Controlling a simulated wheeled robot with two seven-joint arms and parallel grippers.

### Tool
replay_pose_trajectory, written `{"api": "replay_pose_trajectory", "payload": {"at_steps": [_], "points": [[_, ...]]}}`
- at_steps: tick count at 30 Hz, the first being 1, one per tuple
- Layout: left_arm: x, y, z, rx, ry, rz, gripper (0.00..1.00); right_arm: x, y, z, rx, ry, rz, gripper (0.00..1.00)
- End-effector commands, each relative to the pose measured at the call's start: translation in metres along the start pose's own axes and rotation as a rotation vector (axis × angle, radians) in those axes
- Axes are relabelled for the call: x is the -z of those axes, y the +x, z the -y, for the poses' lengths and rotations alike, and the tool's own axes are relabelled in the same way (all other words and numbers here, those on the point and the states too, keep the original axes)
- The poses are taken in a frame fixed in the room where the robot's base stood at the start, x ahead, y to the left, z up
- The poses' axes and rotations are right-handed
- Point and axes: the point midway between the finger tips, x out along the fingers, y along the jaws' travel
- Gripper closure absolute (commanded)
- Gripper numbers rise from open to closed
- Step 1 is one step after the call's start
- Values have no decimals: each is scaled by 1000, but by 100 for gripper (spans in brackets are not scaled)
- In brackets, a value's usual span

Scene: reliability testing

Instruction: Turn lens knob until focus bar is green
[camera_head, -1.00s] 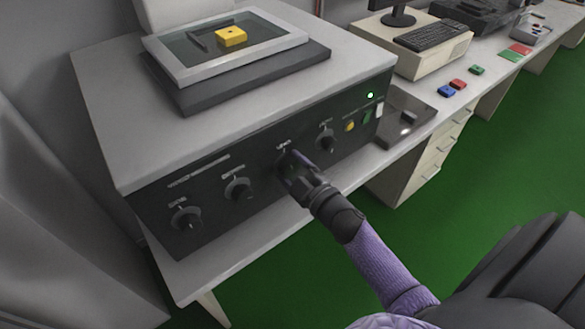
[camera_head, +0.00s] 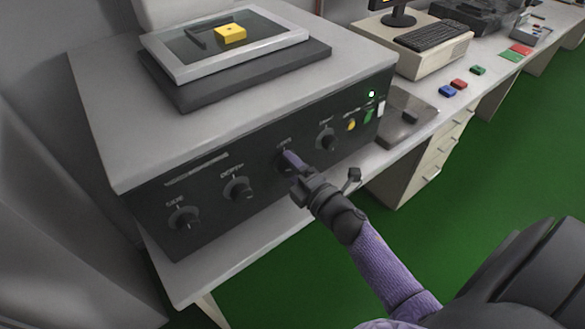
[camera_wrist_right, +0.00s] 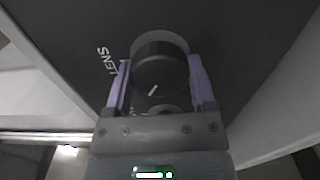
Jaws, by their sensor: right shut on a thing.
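The lens knob (camera_wrist_right: 160,68), a dark round knob with a white pointer line, sits on the dark front panel beside the printed word LENS. In the head view it is mostly hidden by my right gripper (camera_head: 289,163). In the right wrist view the two purple fingers of my right gripper (camera_wrist_right: 160,84) stand on either side of the knob and are shut on it. The pointer line slants in that view. The monitor (camera_head: 397,14) is mostly cut off by the top edge, with a little yellow on its screen. No focus bar can be made out. My left gripper is not in view.
Other knobs flank it: two to the left (camera_head: 238,188) (camera_head: 184,219) and one to the right (camera_head: 326,139). Yellow (camera_head: 351,125) and green (camera_head: 369,115) buttons and a lit green lamp (camera_head: 371,94) are farther right. A tray with a yellow block (camera_head: 230,34) tops the machine.

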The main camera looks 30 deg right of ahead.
Motion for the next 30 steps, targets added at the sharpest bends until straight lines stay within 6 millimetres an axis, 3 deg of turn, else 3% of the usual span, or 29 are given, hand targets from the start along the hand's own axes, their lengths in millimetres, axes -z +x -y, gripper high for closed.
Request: {"api": "replay_pose_trajectory", "payload": {"at_steps": [19, 20, 21, 23, 30], "points": [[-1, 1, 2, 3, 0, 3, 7, 0, 0, 1, 3, -41, -1, 87], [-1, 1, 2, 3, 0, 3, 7, 0, -1, 1, 3, -41, -1, 22], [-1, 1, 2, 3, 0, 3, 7, 0, 0, 1, 3, -41, -1, 13], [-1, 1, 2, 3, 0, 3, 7, 0, 0, 1, 3, -41, -1, 0], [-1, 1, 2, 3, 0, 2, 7, 0, -1, 1, 1, -41, 0, 0]]}}
